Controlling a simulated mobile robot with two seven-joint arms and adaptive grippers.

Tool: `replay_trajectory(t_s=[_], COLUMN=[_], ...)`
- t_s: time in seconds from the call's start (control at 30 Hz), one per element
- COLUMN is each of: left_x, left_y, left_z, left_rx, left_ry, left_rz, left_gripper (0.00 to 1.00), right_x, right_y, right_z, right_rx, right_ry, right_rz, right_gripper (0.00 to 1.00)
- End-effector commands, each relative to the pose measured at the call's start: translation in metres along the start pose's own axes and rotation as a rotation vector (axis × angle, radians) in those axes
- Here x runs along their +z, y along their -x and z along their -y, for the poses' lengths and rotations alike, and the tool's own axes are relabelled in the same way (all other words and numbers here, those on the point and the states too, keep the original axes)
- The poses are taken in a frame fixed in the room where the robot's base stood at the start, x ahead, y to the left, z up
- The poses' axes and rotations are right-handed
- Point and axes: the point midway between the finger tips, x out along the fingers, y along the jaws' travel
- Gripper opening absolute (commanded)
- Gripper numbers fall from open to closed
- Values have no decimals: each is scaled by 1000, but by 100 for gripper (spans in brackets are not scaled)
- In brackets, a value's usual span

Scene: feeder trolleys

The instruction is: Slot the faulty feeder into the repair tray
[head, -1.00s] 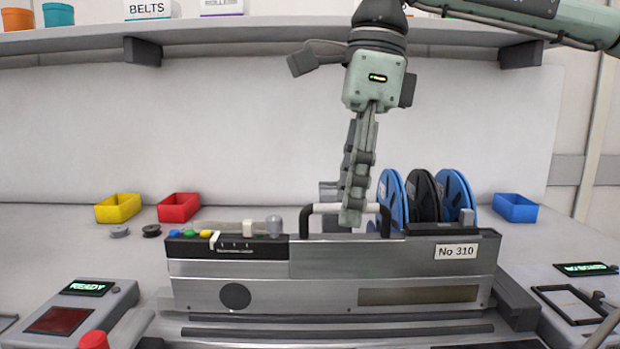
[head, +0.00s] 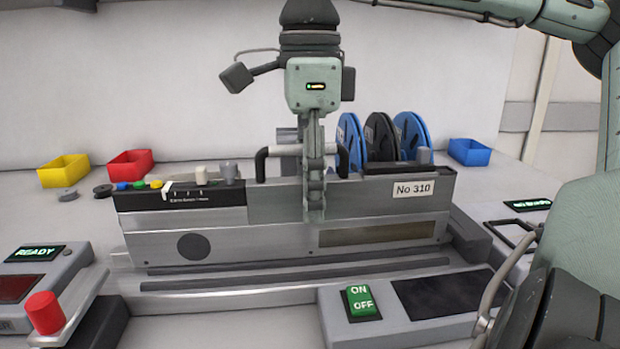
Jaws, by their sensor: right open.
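The feeder, a long grey metal unit labelled No 310 (head: 280,235), stands upright in the middle of the head view. It has a black control strip at its left end and a dark arched handle (head: 275,150) with a pale grip on top. My right gripper (head: 315,205) points straight down at the handle, its jaws open. It is seen edge-on; its fingers cross the handle and overlap the feeder's front face, and contact cannot be told. My left gripper is out of view. No tray can be clearly identified as the repair tray.
Blue and black reels (head: 380,135) stand behind the feeder. Yellow (head: 62,170), red (head: 130,163) and blue (head: 470,152) bins sit on the bench. A READY box (head: 35,253) with a red button is at left; a green ON/OFF switch (head: 361,301) is in front.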

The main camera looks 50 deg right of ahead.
Motion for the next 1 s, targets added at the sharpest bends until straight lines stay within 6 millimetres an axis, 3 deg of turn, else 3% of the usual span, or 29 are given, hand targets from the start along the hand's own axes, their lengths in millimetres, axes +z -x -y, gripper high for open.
replay_trajectory(t_s=[0.1,0.43,1.0], left_x=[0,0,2], left_y=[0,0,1], left_z=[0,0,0], left_rx=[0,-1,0], left_ry=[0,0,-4], left_rz=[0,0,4], left_gripper=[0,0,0], right_x=[0,0,3], right_y=[0,0,1], right_z=[0,0,0], right_rx=[1,1,1], right_ry=[0,0,0], right_rz=[0,0,0], right_gripper=[42,1,0])
